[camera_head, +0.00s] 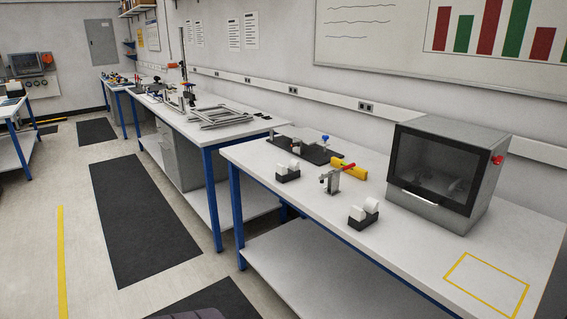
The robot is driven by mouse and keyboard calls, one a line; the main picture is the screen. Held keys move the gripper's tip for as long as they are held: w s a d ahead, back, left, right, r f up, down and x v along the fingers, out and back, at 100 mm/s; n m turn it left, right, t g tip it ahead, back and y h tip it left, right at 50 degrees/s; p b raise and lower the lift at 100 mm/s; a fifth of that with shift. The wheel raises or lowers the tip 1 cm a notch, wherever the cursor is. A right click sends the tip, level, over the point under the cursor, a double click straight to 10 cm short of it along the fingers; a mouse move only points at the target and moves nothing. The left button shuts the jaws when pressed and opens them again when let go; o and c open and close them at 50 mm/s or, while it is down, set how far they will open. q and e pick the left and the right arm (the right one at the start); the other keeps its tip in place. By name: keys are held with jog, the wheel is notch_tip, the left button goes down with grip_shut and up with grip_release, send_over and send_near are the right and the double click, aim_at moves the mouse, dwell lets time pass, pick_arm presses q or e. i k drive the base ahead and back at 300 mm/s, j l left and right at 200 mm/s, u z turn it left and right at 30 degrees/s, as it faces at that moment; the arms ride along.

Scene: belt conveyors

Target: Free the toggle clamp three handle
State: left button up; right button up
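A small grey metal toggle clamp (332,183) with a red-tipped handle (348,166) stands on the nearest white workbench (420,262). Its handle points right and slightly up, in front of a yellow tool or block (350,172). It is too small to tell whether the clamp is locked or whether it holds anything. No label shows whether it is number three. Neither of my grippers is in view.
Two tape dispensers (287,173) (364,215) flank the clamp. Behind it lies a dark fixture plate (312,153) with a blue knob (325,138). A grey windowed box (445,175) stands right. A yellow outlined area (458,267) is empty. Open floor (210,245) lies left.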

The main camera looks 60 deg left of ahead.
aim_at(352, 165)
jog(key=i+j+u, duration=0.2)
jog(key=j+u, duration=0.25)
jog(key=i+j+u, duration=0.25)
jog(key=u, duration=0.2)
jog(key=i+j+u, duration=0.6)
jog(key=i+j, duration=0.4)
